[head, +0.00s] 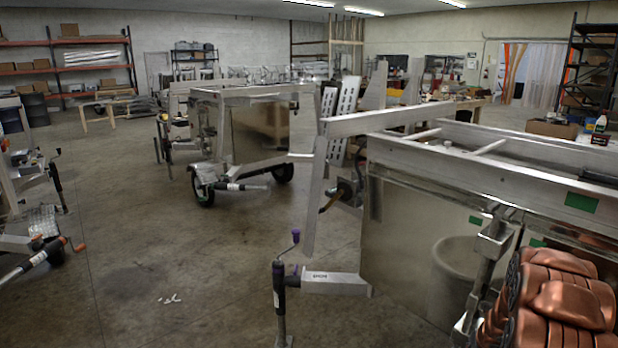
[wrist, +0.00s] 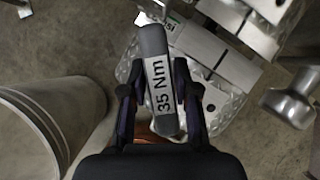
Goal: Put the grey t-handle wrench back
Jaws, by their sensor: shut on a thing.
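The grey t-handle wrench (wrist: 153,42) shows in the wrist view as a grey bar with a white "35 Nm" label. My gripper (wrist: 160,95) is shut on this bar, with one dark finger on each side of it. The bar runs nearly upright in the picture, tilted slightly. The rest of the wrench below the bar is mostly hidden. In the head view my copper-coloured arm fills the lower right, and neither the gripper nor the wrench can be made out. I cannot tell where the wrench's storage place is.
A bucket-like round container (wrist: 50,110) stands left in the wrist view, near a tread-plate metal part (wrist: 215,100). In the head view a trailer frame (head: 440,165) stands close on the right, with a jack (head: 279,290) at its front. Open floor (head: 170,260) lies left.

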